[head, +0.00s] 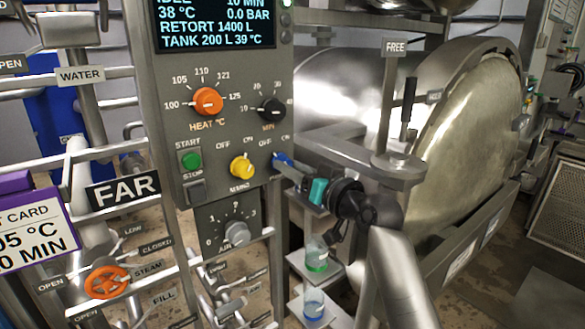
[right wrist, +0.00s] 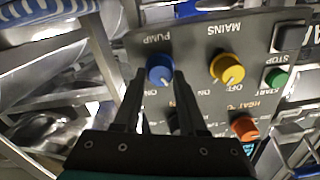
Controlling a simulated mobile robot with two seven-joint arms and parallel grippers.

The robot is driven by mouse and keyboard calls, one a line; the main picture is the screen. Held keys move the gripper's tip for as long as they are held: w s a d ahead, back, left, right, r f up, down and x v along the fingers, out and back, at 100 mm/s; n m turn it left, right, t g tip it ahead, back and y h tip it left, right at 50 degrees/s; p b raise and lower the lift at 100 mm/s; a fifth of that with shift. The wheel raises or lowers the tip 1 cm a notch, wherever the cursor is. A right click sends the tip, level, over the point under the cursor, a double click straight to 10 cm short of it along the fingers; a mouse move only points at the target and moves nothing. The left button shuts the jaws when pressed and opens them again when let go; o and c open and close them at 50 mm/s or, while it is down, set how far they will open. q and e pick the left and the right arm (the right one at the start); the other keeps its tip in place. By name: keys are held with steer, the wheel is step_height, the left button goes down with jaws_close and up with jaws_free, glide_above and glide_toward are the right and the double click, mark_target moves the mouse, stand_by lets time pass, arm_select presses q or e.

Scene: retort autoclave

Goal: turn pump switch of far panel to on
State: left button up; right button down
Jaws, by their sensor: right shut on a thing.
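The blue pump knob (right wrist: 160,70) is on the grey control panel (right wrist: 195,60), which shows upside down in the right wrist view. Its PUMP label and an ON mark are readable there. My right gripper (right wrist: 158,77) is shut on the knob, one finger on each side. In the head view my right gripper (head: 286,161) reaches the lower right edge of the panel (head: 215,60) from the right, and only a bit of the blue knob (head: 279,158) shows. I cannot tell which mark the knob points to. A FAR sign (head: 123,190) hangs left of the panel. My left gripper is not in view.
The yellow mains knob (head: 241,167) is close to the left of the pump knob. An orange heat knob (head: 207,101), a black minutes knob (head: 271,109) and a green start button (head: 190,159) are also there. A steel vessel (head: 480,130) and a FREE post (head: 388,100) stand at right.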

stand_by(0.3)
steer(key=shift+d+f+m+p, duration=0.1)
steer(key=shift+m+p, duration=4.05)
steer(key=shift+m, duration=1.85)
steer(key=shift+c, duration=2.3)
jaws_free()
